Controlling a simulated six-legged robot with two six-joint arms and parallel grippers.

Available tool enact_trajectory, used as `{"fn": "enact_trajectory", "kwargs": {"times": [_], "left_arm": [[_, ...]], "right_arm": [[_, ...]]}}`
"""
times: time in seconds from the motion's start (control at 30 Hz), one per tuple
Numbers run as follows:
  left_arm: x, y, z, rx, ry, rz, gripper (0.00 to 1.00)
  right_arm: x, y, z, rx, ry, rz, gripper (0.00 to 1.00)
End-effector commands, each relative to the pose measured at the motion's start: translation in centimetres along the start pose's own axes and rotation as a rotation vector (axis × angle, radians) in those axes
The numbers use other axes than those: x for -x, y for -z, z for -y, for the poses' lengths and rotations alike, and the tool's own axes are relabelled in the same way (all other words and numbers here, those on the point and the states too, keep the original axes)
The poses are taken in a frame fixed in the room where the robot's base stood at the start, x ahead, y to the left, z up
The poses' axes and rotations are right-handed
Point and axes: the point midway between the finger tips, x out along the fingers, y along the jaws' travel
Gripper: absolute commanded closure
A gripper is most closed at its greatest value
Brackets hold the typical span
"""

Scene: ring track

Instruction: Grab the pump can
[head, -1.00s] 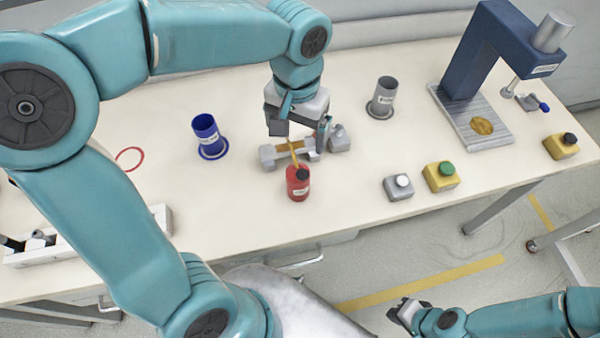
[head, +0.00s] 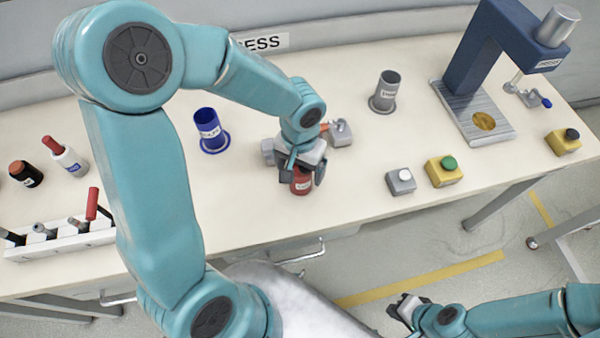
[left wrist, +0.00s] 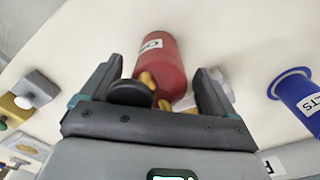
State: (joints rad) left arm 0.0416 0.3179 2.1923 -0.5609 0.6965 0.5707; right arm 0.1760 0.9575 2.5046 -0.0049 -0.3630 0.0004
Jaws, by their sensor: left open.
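The pump can is a red can (head: 301,184) with a white label, standing near the front edge of the table. In the left wrist view the red can (left wrist: 161,62) shows its dark cap and yellow spout between my fingers. My left gripper (head: 301,178) is open and sits over the can from above, one finger on each side, with gaps between fingers and can. The gripper hides the can's top in the head view. My right gripper (head: 402,306) is off the table at the lower right, and its jaws are too small to judge.
A grey vise-like fixture (head: 340,134) stands just behind the can. A blue cup (head: 209,131) is to the left and a grey cup (head: 384,91) behind right. Button boxes (head: 401,181) and a blue press (head: 480,60) are at right. A white rack (head: 70,242) is front left.

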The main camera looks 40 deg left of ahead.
Motion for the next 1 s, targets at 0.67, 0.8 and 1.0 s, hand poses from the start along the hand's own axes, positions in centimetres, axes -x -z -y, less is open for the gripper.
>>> {"fn": "enact_trajectory", "kwargs": {"times": [0.67,0.8,1.0], "left_arm": [[0.1,0.0,0.0,0.000,0.000,-0.002,0.76],[1.0,0.1,0.0,0.001,0.000,-0.005,0.76],[4.6,0.2,0.0,0.001,0.000,-0.009,0.76]], "right_arm": [[0.0,0.0,0.0,0.000,0.000,0.000,1.00],[0.1,0.0,0.0,0.000,0.000,0.000,1.00],[0.4,0.0,0.1,0.000,0.000,0.000,1.00]]}}
